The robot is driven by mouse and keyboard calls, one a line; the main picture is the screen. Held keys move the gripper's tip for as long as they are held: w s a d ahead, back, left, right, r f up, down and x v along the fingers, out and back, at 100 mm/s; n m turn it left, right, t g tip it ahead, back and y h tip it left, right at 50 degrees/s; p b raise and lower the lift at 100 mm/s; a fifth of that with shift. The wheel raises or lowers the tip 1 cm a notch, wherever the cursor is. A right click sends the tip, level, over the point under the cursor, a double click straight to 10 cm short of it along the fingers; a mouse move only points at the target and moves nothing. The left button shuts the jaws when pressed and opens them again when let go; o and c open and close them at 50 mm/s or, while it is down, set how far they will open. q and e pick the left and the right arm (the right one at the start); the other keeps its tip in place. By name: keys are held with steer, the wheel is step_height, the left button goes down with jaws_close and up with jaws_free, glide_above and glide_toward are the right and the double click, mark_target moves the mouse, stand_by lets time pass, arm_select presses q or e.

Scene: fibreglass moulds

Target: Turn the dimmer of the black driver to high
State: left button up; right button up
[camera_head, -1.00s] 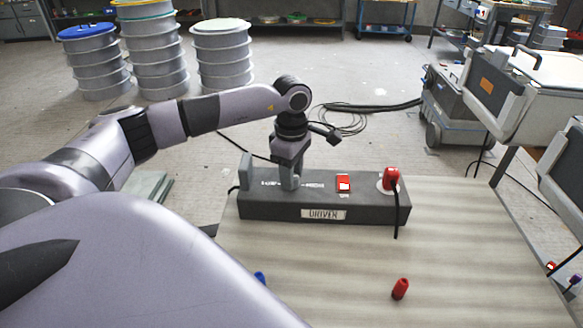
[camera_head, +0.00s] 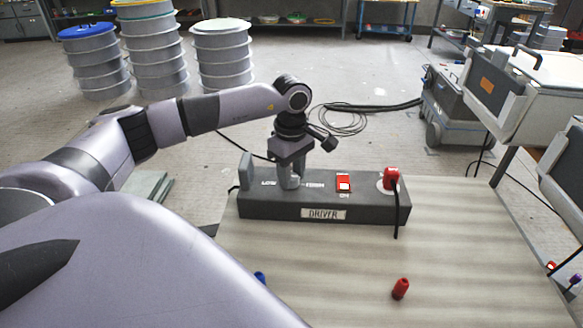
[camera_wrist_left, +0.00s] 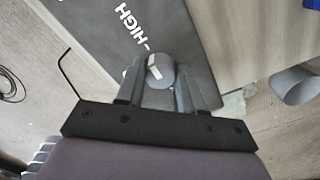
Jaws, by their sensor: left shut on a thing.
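The black driver (camera_head: 270,209) is a long dark box on the table, with a "DRIVER" label on its front. Its top shows "LOW" to the left and "HIGH" to the right of the dimmer. My left gripper (camera_head: 288,182) reaches down onto the dimmer between these words and mostly hides it in the head view. In the left wrist view the dimmer (camera_wrist_left: 162,75) is a round grey knob with a white mark, between the two fingers of my left gripper (camera_wrist_left: 159,88), which is shut on it. "-HIGH" shows just beyond the knob there. My right gripper is not in view.
A red switch (camera_head: 344,182) and a red plug (camera_head: 391,178) with a black cable sit on the driver's right half. A red cap (camera_head: 400,289) and a blue piece (camera_head: 260,277) are on the table (camera_head: 480,255). Grey cases (camera_head: 510,85) stand at the right.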

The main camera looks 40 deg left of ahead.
mark_target(292, 176)
arm_select(q)
steer(key=o, duration=1)
steer(key=shift+o, duration=0.2)
step_height(292, 176, up, 6)
steer(key=shift+r, duration=0.65)
steer(key=shift+s+d+f, duration=0.1)
steer(key=shift+s, duration=0.05)
